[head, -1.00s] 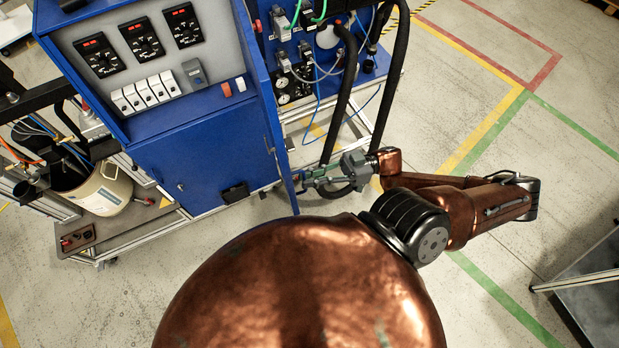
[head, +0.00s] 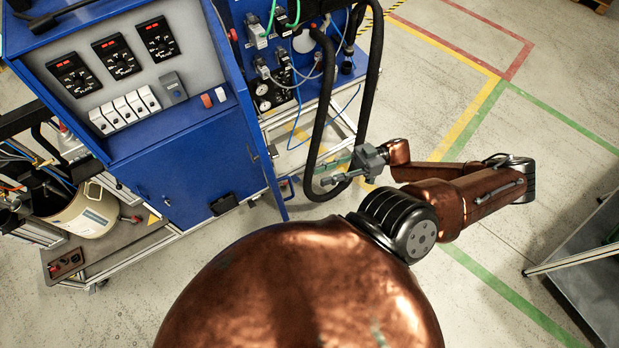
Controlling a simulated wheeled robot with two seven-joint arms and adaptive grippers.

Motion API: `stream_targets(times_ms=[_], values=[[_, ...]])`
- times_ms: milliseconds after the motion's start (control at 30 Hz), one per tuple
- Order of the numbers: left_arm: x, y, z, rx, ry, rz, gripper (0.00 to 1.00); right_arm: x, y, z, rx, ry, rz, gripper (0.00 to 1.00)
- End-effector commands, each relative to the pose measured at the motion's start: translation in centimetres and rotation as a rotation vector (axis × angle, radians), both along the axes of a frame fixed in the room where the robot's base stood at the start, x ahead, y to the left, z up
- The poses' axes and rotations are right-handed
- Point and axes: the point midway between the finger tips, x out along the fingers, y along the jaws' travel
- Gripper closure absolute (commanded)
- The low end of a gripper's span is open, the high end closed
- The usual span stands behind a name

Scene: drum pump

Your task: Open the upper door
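The blue control cabinet (head: 180,165) stands at the left of the head view. A tall, narrow blue door panel (head: 232,75) runs along the cabinet's right side, seen nearly edge-on. Its lower corner stands out past the cabinet front, so it looks partly swung out; how far is hard to tell. My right gripper (head: 334,178) is to the right of this panel, apart from it, in front of the black hoses. Its fingers point left and seem to hold nothing. Their gap is too small to judge. My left gripper is out of view.
Black hoses (head: 322,110) hang behind my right gripper. Dials and switches (head: 122,57) sit on the grey panel. A cream bucket (head: 88,212) stands at left. A dark table (head: 595,290) stands at far right. The floor between is clear.

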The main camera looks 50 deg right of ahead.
Motion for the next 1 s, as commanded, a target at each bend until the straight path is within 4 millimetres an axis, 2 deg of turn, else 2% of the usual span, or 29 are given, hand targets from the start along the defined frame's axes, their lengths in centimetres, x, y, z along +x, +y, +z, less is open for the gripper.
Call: stream_targets(times_ms=[100, 233, 867, 933, 1000], values=[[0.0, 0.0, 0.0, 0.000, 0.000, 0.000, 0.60, -0.7, -1.4, -0.3, -0.001, 0.001, -0.002, 0.76], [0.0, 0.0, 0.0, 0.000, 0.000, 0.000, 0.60, -1.1, -2.2, -0.4, -0.001, -0.001, -0.001, 0.76], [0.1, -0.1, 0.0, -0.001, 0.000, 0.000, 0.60, -1.1, -2.4, -0.4, -0.001, -0.001, -0.001, 0.76], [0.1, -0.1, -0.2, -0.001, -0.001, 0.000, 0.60, -0.9, -2.6, -1.0, -0.007, -0.001, -0.016, 0.76], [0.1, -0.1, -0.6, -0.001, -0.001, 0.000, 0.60, -0.2, -3.1, -2.5, -0.027, -0.002, -0.057, 0.76]])
